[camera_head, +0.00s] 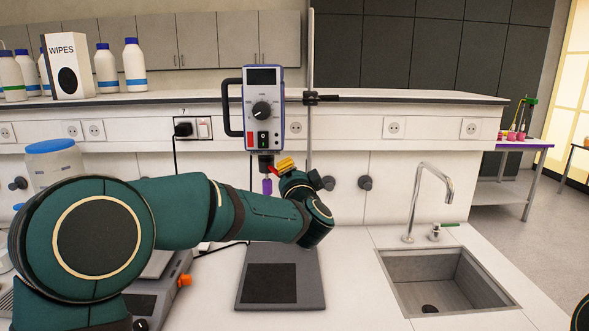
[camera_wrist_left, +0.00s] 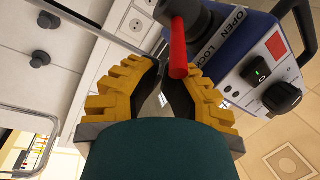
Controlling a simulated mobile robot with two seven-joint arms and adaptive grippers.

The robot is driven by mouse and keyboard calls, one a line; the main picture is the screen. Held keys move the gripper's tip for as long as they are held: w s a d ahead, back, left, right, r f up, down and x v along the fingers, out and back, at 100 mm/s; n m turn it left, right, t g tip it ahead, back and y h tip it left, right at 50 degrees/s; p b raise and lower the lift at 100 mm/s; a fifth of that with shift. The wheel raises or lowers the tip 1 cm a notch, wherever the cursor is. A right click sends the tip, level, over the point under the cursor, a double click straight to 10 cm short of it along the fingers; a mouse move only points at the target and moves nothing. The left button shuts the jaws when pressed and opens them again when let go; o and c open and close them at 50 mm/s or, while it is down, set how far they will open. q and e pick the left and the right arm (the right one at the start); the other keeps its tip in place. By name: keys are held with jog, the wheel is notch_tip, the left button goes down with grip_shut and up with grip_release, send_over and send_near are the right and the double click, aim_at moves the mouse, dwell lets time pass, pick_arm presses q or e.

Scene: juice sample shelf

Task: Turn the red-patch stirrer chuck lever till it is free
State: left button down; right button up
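The overhead stirrer (camera_head: 262,110), blue and grey with a red patch (camera_head: 262,139), hangs on an upright rod. Its black chuck (camera_head: 265,163) is below, with a purple piece (camera_head: 267,186) under it. In the left wrist view, the red lever (camera_wrist_left: 178,48) sticks out from the chuck (camera_wrist_left: 188,10), its free end nearer the LOCK word than OPEN on the stirrer's label (camera_wrist_left: 222,40). My left gripper (camera_wrist_left: 162,75) has its yellow fingers apart, with the lever's end just beyond the fingertips; contact cannot be told. It is at the chuck's right in the head view (camera_head: 286,165). My right gripper is out of view.
The stirrer's base plate (camera_head: 280,290) lies on the white bench below. A sink (camera_head: 450,278) with a tap (camera_head: 445,190) is at the right. A white lidded container (camera_head: 52,165) stands at the left, beyond my arm. A shelf holds bottles (camera_head: 134,65) and a wipes box (camera_head: 66,65).

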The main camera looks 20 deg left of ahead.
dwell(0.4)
pick_arm(q)
jog(key=shift+s+a+m+t+h, duration=0.15)
jog(key=shift+s+m+t+h, duration=0.15)
jog(key=shift+h, duration=0.3)
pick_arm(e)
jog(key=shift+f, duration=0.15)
